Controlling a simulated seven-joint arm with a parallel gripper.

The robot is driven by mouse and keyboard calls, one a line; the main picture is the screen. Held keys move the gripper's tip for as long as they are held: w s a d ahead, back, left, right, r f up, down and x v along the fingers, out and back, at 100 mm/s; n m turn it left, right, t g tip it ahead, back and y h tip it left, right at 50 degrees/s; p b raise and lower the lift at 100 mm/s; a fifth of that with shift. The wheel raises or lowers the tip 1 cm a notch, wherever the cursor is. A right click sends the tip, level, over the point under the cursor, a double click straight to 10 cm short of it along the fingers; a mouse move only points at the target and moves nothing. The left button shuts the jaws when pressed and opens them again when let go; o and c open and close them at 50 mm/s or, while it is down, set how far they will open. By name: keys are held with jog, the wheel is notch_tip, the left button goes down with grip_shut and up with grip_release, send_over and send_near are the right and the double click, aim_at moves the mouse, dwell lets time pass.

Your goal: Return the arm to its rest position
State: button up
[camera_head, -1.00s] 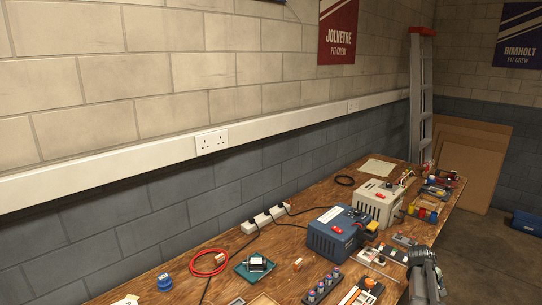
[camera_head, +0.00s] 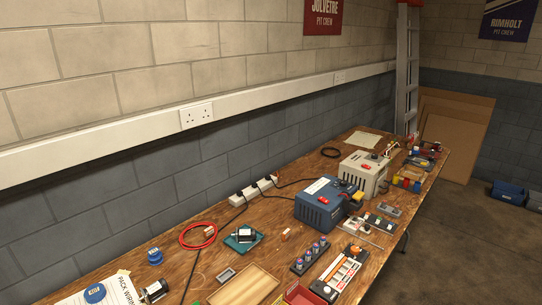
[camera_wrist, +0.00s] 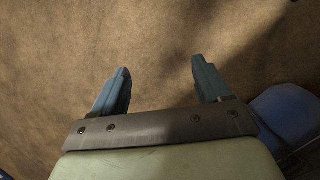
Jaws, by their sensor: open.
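My gripper (camera_wrist: 160,78) shows in the wrist view with its two blue-grey fingers spread apart. Nothing is between the fingers. Below them is a bare brown surface, and no object is near the fingertips. In the head view my gripper and arm do not show. The wooden workbench (camera_head: 185,225) runs along the wall with its tools and chargers on it.
A blue charger (camera_head: 318,205) and a pale charger (camera_head: 362,177) stand on the bench. A power strip (camera_head: 253,190), a red cable coil (camera_head: 198,236) and a wooden tray (camera_head: 245,287) lie nearer. A ladder (camera_head: 407,70) leans at the wall. Blue bins (camera_head: 508,192) stand on the floor.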

jog(key=s+a+f+m+g+y, duration=0.1)
jog(key=s+a+f, duration=0.1)
jog(key=s+a, duration=0.7)
jog(key=s+a+f+g, duration=0.2)
jog(key=s+a+f, duration=0.1)
jog(key=s+a, duration=0.7)
jog(key=shift+s+f+m+y, duration=0.2)
jog(key=shift+s+m+y, duration=0.15)
jog(key=shift+m+y, duration=0.05)
